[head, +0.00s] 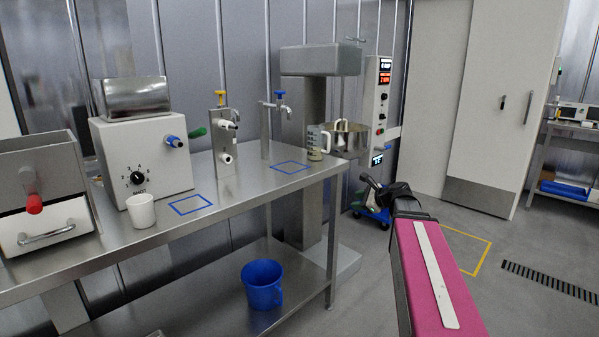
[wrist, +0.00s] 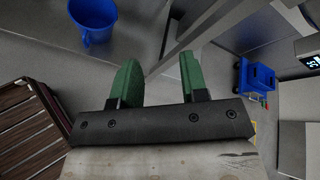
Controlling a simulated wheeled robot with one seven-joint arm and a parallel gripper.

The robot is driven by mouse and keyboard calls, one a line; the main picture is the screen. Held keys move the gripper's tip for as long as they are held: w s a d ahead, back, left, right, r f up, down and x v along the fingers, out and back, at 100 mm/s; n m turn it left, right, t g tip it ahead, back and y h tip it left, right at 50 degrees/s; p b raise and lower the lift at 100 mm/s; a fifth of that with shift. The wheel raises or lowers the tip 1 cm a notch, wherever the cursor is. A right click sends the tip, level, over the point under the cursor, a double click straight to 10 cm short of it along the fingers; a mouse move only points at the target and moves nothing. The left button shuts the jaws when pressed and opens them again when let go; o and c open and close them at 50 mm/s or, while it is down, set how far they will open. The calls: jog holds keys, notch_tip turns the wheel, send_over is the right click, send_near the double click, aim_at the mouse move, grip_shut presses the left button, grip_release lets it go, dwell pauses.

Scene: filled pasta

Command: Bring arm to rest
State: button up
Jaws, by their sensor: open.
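My gripper (wrist: 158,78) shows in the wrist view with its two green fingers apart and nothing between them. In the head view my arm (head: 440,275), pink with a white strip, reaches up from the lower right. The gripper is small there and partly hidden by the wrist. It appears clear of the table and holds no object that I can see.
On the table stand a white mug (head: 141,211), a dial machine (head: 145,150), taps and a clear jug (head: 318,142). A blue bucket (head: 262,284) is on the lower shelf. Open floor lies at right.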

jog(key=s+a+f+n+g+h, duration=0.1)
jog(key=s+f+n+g+h, duration=0.3)
jog(key=s+f+n, duration=0.5)
jog(key=s+a+f+n+g+h, duration=0.2)
jog(key=s+f+n+g+h, duration=0.2)
jog(key=s+f+n, duration=0.6)
notch_tip(320, 180, down, 7)
jog(key=shift+a+r+g+h, duration=0.2)
jog(key=shift+g+h, duration=0.1)
jog(key=shift+h, duration=0.1)
jog(key=shift+s, duration=0.1)
